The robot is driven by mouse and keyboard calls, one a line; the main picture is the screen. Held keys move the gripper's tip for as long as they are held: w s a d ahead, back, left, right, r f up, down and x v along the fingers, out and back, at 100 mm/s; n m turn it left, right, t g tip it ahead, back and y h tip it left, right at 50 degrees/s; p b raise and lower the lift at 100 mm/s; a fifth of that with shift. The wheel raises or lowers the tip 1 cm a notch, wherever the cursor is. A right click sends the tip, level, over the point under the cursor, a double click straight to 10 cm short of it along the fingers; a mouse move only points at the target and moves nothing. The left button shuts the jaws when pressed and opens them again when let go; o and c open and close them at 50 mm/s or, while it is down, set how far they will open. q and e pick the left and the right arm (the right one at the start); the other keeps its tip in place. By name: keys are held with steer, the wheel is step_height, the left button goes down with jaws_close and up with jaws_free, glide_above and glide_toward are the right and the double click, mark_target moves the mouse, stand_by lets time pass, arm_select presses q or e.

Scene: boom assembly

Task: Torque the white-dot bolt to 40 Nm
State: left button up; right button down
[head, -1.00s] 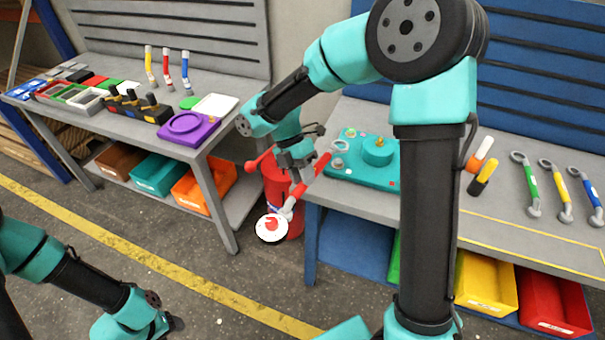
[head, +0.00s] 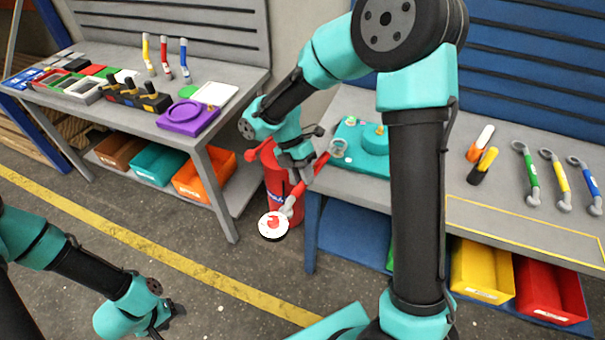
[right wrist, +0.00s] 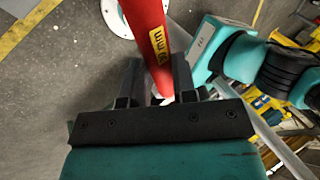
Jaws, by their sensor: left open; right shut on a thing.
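My right gripper (head: 298,182) is shut on a red-handled tool (head: 322,162), held in the air in front of the gap between the benches. A teal housing (head: 366,158) sits on the right bench, partly hidden by my right arm. No white-dot bolt can be made out. My left gripper (head: 170,314) is open and empty, low at left.
A red cylinder (head: 274,180) stands behind the held tool, between the benches. Green (head: 532,180), yellow and blue wrenches lie on the right bench. The left bench holds a purple tray (head: 190,130) and other parts. Open floor lies in front.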

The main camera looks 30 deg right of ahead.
steer(key=shift+f, duration=1.25)
stand_by(0.5)
steer(key=shift+w, duration=0.1)
stand_by(0.6)
steer(key=shift+w+a+m+y, duration=0.2)
steer(key=shift+w+a+m, duration=0.2)
steer(key=shift+w, duration=0.2)
steer(key=shift+w+a+m+y, duration=0.25)
steer(key=shift+w+m, duration=0.15)
steer(key=shift+w, duration=0.2)
steer(key=shift+w+a+m+y, duration=0.2)
steer(key=shift+w+m, duration=0.2)
steer(key=shift+w, duration=0.3)
steer(key=shift+w+a+m+y, duration=0.2)
steer(key=shift+w+m, duration=0.2)
steer(key=shift+w, duration=0.25)
steer(key=shift+w, duration=0.15)
steer(key=shift+w+a+m+y, duration=0.2)
steer(key=shift+w+m, duration=0.2)
steer(key=shift+w, duration=0.25)
steer(key=shift+w+a+m+y, duration=0.15)
steer(key=shift+w+m, duration=0.25)
steer(key=shift+w, duration=0.2)
steer(key=shift+d, duration=0.1)
